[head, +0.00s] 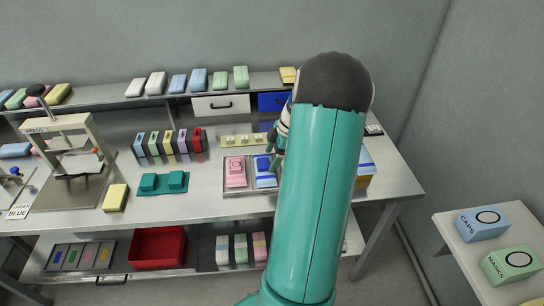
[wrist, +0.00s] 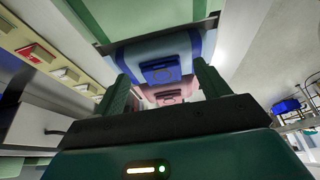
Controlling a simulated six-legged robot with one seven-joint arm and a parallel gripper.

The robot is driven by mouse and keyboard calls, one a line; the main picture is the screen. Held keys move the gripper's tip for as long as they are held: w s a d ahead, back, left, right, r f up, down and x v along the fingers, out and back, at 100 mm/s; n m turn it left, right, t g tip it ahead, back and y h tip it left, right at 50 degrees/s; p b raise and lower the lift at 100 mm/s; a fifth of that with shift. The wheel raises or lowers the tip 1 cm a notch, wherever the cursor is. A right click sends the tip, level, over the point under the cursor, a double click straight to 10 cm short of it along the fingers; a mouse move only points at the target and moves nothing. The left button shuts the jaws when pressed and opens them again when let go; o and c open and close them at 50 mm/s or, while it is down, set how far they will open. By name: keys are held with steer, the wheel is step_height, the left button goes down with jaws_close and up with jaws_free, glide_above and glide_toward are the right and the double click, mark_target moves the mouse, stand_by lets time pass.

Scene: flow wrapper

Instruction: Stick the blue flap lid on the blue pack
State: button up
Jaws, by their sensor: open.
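The blue pack (wrist: 135,57), pale in the middle with darker blue ends, lies in a tray; the head view shows it just left of my arm (head: 265,181). The dark blue flap lid (wrist: 161,72) shows against the pack's top in the wrist view; whether it is stuck down I cannot tell. My gripper (wrist: 161,76) is open, its two green fingers apart on either side of the lid, with no visible grip on it. In the head view my arm hides most of my gripper and part of the tray's right side.
A pink pack with a pink lid (head: 235,168) lies left of the blue pack in the same tray (head: 227,187). A cream strip (head: 243,141) stands behind. A teal fixture (head: 163,184), a yellow pack (head: 115,197) and a press (head: 68,150) are further left.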

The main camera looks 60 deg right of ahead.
steer(key=v, duration=1.3)
steer(key=shift+r, duration=0.15)
steer(key=shift+s, duration=0.1)
